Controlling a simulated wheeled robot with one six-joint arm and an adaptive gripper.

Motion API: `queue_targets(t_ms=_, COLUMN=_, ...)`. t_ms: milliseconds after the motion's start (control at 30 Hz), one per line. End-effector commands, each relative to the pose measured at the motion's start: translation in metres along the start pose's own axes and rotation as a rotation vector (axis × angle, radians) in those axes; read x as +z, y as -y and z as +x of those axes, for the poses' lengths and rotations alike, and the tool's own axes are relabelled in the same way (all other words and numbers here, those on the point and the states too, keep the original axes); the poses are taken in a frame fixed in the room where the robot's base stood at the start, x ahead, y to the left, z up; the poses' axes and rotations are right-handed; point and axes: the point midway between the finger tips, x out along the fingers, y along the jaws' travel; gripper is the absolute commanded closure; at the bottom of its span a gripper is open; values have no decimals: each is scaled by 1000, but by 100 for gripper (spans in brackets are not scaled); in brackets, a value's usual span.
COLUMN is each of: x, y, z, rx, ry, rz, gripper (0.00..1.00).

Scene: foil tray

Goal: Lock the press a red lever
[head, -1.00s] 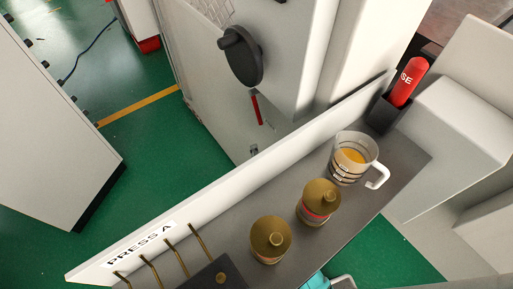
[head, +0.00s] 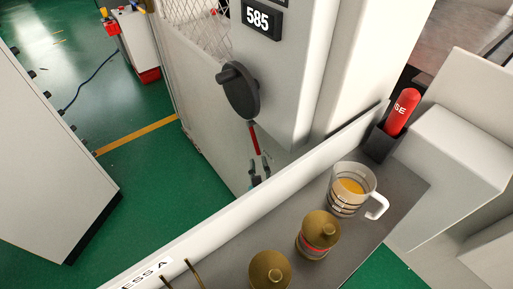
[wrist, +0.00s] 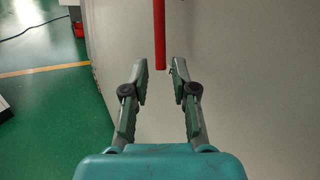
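The red lever (head: 254,138) hangs down from a black round knob (head: 240,90) on the light press wall in the head view. In the wrist view the lever (wrist: 159,35) comes down from the top edge, and its lower end lies between my fingertips in the picture. My gripper (wrist: 160,76) is open, with one finger on each side of that end and gaps between. In the head view my gripper (head: 260,166) shows small at the lever's lower end, partly hidden behind the shelf's white edge. Depth between fingers and lever is hard to tell.
A grey shelf (head: 358,232) in front carries a glass mug (head: 346,205), brass-topped bottles (head: 317,236) and a red cylinder (head: 402,112) in a dark holder. A "585" plate (head: 262,20) sits above the knob. Green floor (head: 130,175) is open at left.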

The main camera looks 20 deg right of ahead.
Motion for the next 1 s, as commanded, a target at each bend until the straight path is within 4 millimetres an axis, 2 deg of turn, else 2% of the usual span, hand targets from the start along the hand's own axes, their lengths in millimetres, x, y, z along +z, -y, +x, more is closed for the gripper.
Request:
queue_targets(t_ms=200, x=0, y=0, z=40, rx=-2, ry=0, rz=2, gripper=73)
queue_targets(t_ms=400, x=-1, y=0, z=65, rx=-1, ry=-2, rz=3, gripper=73)
queue_targets(t_ms=600, x=0, y=0, z=74, rx=0, ry=-1, rz=3, gripper=73)
queue_targets(t_ms=867, x=-1, y=0, z=75, rx=0, ry=-2, rz=3, gripper=73)
queue_targets(t_ms=967, x=-1, y=0, z=75, rx=0, ry=-2, rz=3, gripper=98)
queue_targets(t_ms=1000, x=-1, y=0, z=75, rx=0, ry=-2, rz=3, gripper=100)
